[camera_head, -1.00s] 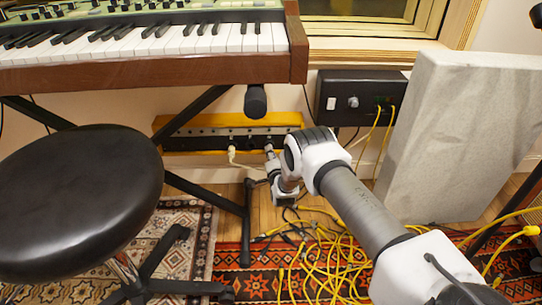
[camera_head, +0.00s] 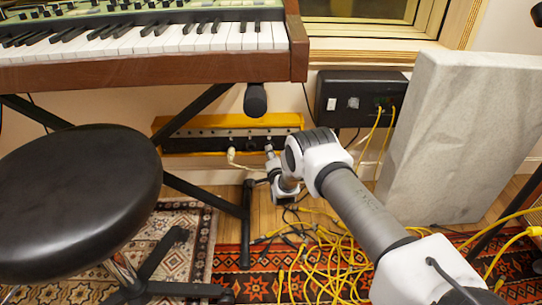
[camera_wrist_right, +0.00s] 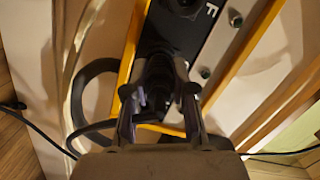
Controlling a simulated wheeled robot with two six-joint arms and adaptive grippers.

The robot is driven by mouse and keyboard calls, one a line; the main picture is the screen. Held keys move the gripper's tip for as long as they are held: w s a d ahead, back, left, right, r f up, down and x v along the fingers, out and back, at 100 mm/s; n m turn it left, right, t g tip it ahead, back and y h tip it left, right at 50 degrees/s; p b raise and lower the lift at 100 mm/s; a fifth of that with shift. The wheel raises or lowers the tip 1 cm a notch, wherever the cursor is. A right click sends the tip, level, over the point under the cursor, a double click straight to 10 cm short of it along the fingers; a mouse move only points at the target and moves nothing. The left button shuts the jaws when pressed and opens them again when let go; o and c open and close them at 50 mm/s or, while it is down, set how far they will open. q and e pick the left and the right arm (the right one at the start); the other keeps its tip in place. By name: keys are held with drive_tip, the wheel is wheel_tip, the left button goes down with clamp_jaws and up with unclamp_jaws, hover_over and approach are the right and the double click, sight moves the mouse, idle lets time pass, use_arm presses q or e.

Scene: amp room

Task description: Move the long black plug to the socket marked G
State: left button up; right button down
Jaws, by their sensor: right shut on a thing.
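My right gripper (camera_wrist_right: 158,92) is shut on the black plug (camera_wrist_right: 157,78) in the right wrist view. The plug stands between the two fingers, in front of the black socket strip (camera_wrist_right: 180,35). A socket (camera_wrist_right: 186,4) and a letter F show at the top of that strip. The mark G cannot be seen; the gripper and plug cover that end. In the head view my right gripper (camera_head: 271,158) reaches the right part of the strip (camera_head: 205,143). I cannot tell whether the plug is seated. My left gripper is not in view.
A white plug (camera_head: 231,154) with a pale cable sits in the strip left of my gripper. A black stool (camera_head: 75,200) and keyboard stand (camera_head: 200,115) are at left. A grey panel (camera_head: 450,140) leans at right. Yellow cables (camera_head: 320,265) lie on the rug.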

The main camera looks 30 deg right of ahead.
drive_tip(key=c, duration=0.9)
unclamp_jaws()
drive_tip(key=v, duration=1.2)
